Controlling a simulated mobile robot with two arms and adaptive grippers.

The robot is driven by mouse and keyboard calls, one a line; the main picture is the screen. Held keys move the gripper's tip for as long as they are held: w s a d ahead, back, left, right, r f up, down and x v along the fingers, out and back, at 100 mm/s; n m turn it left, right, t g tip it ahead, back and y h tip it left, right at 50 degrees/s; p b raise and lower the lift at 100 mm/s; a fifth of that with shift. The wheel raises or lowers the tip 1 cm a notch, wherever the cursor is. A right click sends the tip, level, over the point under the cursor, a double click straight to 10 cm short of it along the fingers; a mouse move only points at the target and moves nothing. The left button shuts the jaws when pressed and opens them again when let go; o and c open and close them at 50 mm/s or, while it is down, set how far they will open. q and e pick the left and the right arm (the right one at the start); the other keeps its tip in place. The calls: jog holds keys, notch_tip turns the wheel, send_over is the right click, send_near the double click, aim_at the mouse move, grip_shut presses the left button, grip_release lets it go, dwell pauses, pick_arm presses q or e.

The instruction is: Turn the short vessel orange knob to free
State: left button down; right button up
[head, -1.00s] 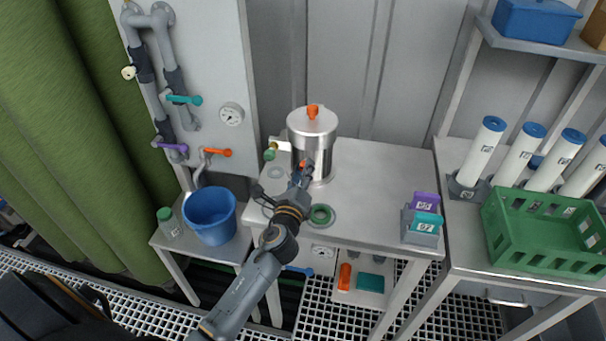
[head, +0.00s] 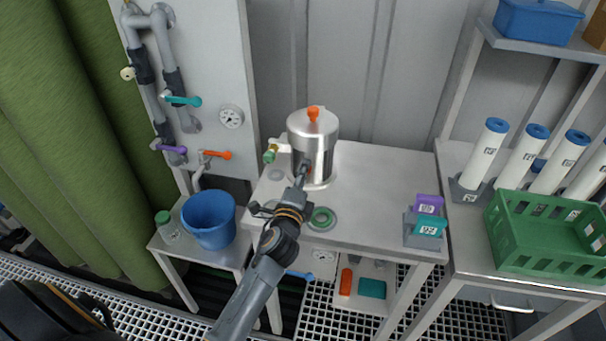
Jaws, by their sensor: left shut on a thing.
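The short steel vessel (head: 318,140) stands upright near the back left of the middle table. An orange knob (head: 313,113) sits on top of its lid. A small patch of orange-red (head: 308,169) shows low on the vessel's front at my left gripper (head: 304,172). My left gripper is shut on this lower orange knob, and its fingers and arm hide most of it. A valve with a green end (head: 270,155) sticks out from the vessel's left side. My right gripper is not in view.
On the middle table (head: 375,190) lie a green ring (head: 322,219) and a holder with purple and teal blocks (head: 427,222). A blue bucket (head: 209,218) stands on the left. A green crate (head: 545,232) and white tubes (head: 483,153) occupy the right bench.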

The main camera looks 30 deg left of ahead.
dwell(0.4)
pick_arm(q)
jog(key=c, duration=1.1)
grip_release()
jog(key=shift+o, duration=0.2)
jog(key=v, duration=1.2)
jog(key=shift+s+a, duration=0.1)
